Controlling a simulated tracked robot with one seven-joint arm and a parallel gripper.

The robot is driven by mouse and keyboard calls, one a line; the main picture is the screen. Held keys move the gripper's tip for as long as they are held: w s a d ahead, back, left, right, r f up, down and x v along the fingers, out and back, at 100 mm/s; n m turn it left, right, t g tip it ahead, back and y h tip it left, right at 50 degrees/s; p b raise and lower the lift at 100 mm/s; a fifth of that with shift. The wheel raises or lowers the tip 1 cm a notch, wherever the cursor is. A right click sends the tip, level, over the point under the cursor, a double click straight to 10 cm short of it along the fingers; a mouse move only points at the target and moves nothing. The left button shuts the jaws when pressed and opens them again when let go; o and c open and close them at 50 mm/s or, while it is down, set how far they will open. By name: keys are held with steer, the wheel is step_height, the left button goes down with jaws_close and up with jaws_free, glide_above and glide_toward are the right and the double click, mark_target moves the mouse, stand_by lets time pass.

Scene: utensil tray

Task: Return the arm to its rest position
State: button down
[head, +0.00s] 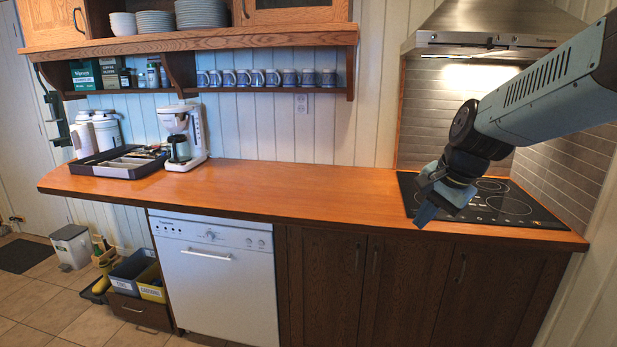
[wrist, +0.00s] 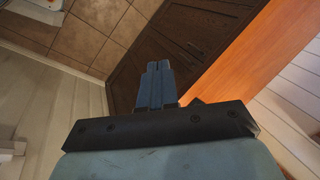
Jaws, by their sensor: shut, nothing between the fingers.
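My gripper (head: 425,214) is at the right of the head view, in front of the left part of the black cooktop (head: 510,205) and near the counter's front edge. My arm reaches in from the upper right and the gripper points down and to the left. In the wrist view the two blue fingers of my gripper (wrist: 159,64) lie side by side, shut with nothing between them. Beyond them are the dark cabinet doors (wrist: 165,40) and the tiled floor (wrist: 95,35).
The wooden counter (head: 300,190) is clear in the middle. A dark utensil tray (head: 85,170) and a white coffee maker (head: 196,140) stand at its left. A range hood (head: 480,35) hangs above the cooktop. A white dishwasher (head: 220,290) is under the counter.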

steer(key=s+r+n+t+h, duration=0.1)
steer(key=s+r+n+h, duration=0.1)
steer(key=s+n, duration=0.7)
steer(key=shift+s+r+n+t, duration=0.3)
steer(key=shift+s+r, duration=0.4)
steer(key=shift+s, duration=1.6)
steer(key=shift+d, duration=0.1)
